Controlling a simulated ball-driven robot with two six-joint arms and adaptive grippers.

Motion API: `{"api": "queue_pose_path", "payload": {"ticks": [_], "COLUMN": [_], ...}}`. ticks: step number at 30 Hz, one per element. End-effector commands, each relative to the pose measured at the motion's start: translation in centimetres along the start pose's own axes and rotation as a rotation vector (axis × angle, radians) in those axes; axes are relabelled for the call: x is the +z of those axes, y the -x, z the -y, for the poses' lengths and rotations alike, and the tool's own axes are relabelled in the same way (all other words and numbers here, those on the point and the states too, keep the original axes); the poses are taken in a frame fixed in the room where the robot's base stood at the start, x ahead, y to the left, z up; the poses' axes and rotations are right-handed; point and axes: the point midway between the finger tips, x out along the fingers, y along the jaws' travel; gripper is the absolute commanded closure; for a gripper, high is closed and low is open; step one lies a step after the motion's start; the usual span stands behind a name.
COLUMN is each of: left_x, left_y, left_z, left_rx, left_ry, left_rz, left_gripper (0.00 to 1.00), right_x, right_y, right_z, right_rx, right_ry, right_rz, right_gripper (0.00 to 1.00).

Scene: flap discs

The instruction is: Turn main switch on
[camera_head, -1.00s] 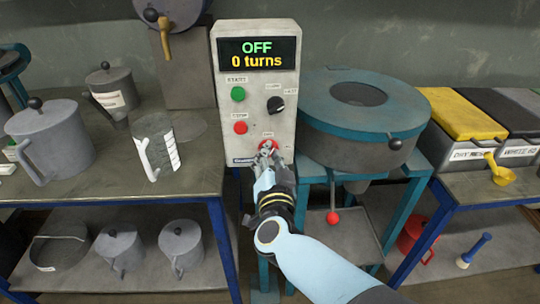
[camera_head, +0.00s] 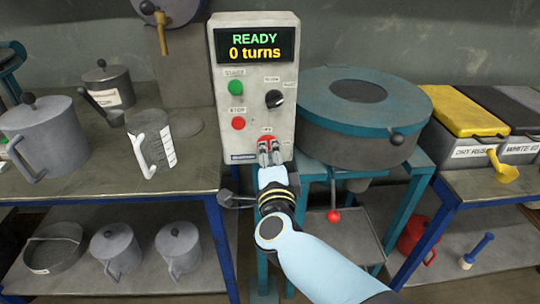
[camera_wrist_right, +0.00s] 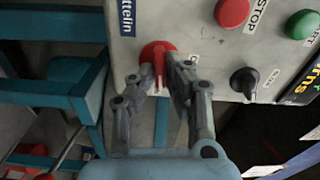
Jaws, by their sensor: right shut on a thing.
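The control box (camera_head: 222,110) is grey and upright, and its display (camera_head: 255,45) reads READY, 0 turns. The red main switch (camera_head: 265,142) is low on its front panel. My right gripper (camera_head: 270,156) is at the switch, its fingers shut on the switch's red handle. In the right wrist view the red main switch (camera_wrist_right: 157,50) sits between the two fingertips of my right gripper (camera_wrist_right: 160,72). The fingers partly hide the switch in the head view. My left gripper is not in view.
A green button (camera_head: 236,87), a red stop button (camera_head: 238,123) and a black knob (camera_head: 274,99) are above the switch. A teal and grey round machine (camera_head: 345,140) stands close at the right. A measuring jug (camera_head: 152,145) stands on the table at the left.

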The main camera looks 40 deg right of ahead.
Motion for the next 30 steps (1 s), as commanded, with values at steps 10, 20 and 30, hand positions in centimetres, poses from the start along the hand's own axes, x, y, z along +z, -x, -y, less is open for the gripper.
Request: {"api": "queue_pose_path", "payload": {"ticks": [10,20,30], "left_x": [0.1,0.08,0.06], "left_y": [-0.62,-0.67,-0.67], "left_z": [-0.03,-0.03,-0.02], "left_rx": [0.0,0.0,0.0], "left_ry": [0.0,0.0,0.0], "left_rz": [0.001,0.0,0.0], "left_gripper": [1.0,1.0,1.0], "right_x": [0.0,0.01,0.01], "right_y": [0.1,0.1,0.09], "right_z": [-0.28,-0.26,-0.25], "right_rx": [0.004,0.004,0.004], "right_ry": [-0.131,-0.154,-0.153], "right_rz": [0.0,0.0,0.0], "right_gripper": [1.0,1.0,0.71]}}
